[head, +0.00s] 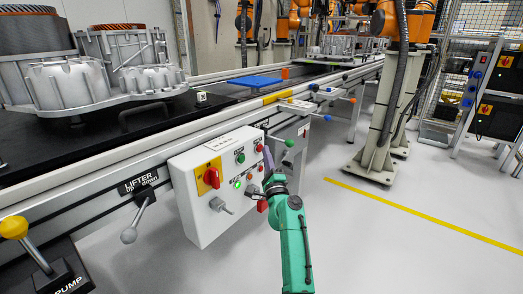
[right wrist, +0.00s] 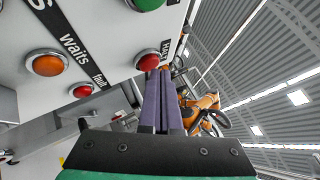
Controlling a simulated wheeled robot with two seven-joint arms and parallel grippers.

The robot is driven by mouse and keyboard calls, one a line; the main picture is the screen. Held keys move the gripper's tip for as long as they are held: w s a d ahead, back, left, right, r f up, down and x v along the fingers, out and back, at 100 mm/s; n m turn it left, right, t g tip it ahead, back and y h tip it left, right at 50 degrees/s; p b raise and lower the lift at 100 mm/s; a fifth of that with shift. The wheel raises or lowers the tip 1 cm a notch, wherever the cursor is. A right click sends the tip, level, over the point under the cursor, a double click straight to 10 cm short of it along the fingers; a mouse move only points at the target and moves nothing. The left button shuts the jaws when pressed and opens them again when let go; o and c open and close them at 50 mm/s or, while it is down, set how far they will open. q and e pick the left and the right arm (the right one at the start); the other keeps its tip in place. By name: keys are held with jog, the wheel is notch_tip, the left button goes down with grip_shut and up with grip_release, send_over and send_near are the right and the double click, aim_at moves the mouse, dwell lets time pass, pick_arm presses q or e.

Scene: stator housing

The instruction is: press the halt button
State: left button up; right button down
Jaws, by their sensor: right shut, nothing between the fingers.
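The halt button is a round red button (right wrist: 148,60) in a metal ring beside the word HALT on the white control panel, in the right wrist view. In the head view a red button (head: 259,148) shows at the panel's upper right, beside my fingertips. My right gripper (head: 267,152) is shut and empty, its purple fingers pointing up along the panel front. In the right wrist view its fingertips (right wrist: 160,74) end right beside the halt button, overlapping its lower right edge in the picture. I cannot tell whether they touch it. My left gripper is not in view.
The panel (head: 190,210) also carries a yellow-and-red switch (head: 211,177), green buttons (head: 240,158) and an orange lamp (right wrist: 47,64). Another red button (right wrist: 81,91) is near the fault label.

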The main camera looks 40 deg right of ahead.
jog(key=shift+w+a, duration=0.1)
jog(key=shift+w, duration=0.2)
dwell(0.4)
jog(key=shift+s+d, duration=0.25)
jog(key=shift+s, duration=0.65)
jog(key=s+d+p, duration=0.1)
jog(key=s, duration=0.4)
jog(key=shift+s+d, duration=0.35)
jog(key=shift+s, duration=0.05)
